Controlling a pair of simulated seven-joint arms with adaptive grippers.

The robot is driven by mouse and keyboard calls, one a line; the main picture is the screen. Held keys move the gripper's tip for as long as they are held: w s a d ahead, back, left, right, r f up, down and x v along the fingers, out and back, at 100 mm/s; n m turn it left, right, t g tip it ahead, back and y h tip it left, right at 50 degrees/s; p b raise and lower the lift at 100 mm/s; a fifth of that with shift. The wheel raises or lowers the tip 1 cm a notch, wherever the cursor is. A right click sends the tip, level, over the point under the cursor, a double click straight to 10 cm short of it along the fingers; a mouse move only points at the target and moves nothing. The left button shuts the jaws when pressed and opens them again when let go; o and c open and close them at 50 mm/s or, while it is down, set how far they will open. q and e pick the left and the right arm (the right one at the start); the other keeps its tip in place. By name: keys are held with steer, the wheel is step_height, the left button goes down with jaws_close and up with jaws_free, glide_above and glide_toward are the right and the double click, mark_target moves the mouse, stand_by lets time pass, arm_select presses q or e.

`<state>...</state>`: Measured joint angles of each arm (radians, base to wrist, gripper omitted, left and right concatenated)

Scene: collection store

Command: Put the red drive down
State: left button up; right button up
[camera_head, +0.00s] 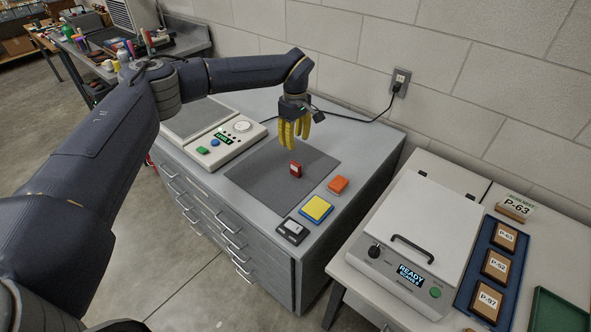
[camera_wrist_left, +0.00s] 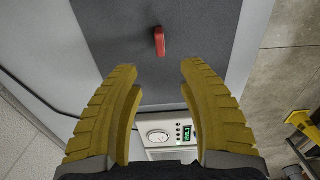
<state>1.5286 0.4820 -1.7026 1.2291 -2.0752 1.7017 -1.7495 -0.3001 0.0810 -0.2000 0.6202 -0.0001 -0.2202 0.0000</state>
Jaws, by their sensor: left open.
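The small red drive (camera_head: 295,169) stands on the dark grey mat (camera_head: 262,187) on top of the grey drawer cabinet. In the left wrist view the red drive (camera_wrist_left: 159,41) is beyond the fingertips, between their lines, and touches neither. My left gripper (camera_head: 294,141) has yellow fingers and hangs above the mat, just over and behind the drive. It also shows in the left wrist view (camera_wrist_left: 156,70), open with nothing between the fingers. My right gripper is not in view.
A scale with buttons (camera_head: 222,140) is left of the mat. A lidded machine (camera_head: 405,240) and a blue tray (camera_head: 468,284) stand on the right table.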

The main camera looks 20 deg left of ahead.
mark_target(295, 163)
arm_select(q)
steer(key=shift+s+d+f, duration=0.1)
steer(key=shift+d+f, duration=0.05)
steer(key=shift+f, duration=6.4)
steer(key=shift+o, duration=0.3)
jaws_close()
